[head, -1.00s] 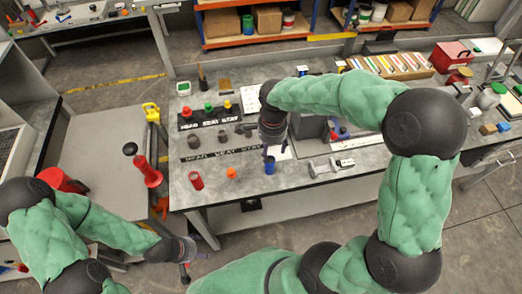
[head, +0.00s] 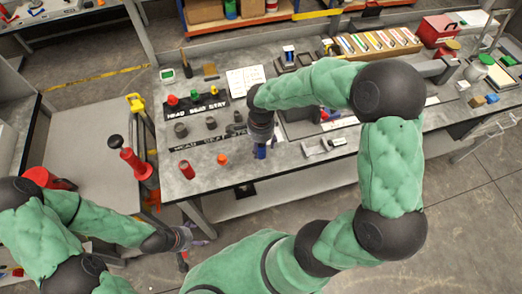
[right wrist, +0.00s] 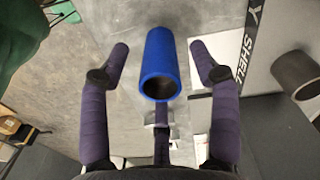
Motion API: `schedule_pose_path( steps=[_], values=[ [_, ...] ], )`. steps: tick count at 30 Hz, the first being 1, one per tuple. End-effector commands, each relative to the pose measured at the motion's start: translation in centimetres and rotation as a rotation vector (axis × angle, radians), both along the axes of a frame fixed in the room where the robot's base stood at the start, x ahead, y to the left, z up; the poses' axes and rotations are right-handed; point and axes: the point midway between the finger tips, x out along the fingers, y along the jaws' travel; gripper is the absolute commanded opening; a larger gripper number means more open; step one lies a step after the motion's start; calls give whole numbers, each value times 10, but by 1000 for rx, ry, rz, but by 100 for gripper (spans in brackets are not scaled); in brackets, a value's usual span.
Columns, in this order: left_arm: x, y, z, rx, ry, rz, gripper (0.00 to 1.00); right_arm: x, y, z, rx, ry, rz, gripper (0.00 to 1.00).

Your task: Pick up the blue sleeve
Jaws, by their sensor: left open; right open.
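The blue sleeve (head: 260,152) stands on the grey workbench near its front edge, partly hidden by my right gripper (head: 261,146) just above it. In the right wrist view the blue sleeve (right wrist: 161,62) is a hollow tube with its dark open end toward the camera. My open right gripper (right wrist: 160,52) has purple padded fingers to the left and right of it, with gaps on both sides, and another finger below it. My left gripper (head: 186,240) is open and empty, low at the left, away from the workbench.
A red sleeve (head: 187,170) and an orange piece (head: 222,159) stand to the left along the front edge. Dark grey sleeves (head: 181,130) stand behind, by the label strip. A metal fixture (head: 323,147) lies to the right.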

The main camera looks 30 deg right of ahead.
Motion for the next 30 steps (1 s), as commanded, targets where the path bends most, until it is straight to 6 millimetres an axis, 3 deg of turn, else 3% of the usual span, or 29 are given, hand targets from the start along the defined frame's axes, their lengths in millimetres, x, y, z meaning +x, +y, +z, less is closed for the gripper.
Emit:
schedule_pose_path(
  steps=[3,11,15,18,30],
  values=[
    [0,0,-5,0,0,0,76,0,0,-17,0,2,2,62],
    [0,0,-4,0,0,0,76,1,0,-19,0,-1,1,62],
    [0,0,-4,0,0,0,76,1,0,-19,0,-1,1,23],
    [0,0,-4,0,0,0,76,0,0,-19,0,-1,1,0],
    [0,0,-3,0,0,0,76,1,0,-15,-1,-1,1,0]
  ],
)
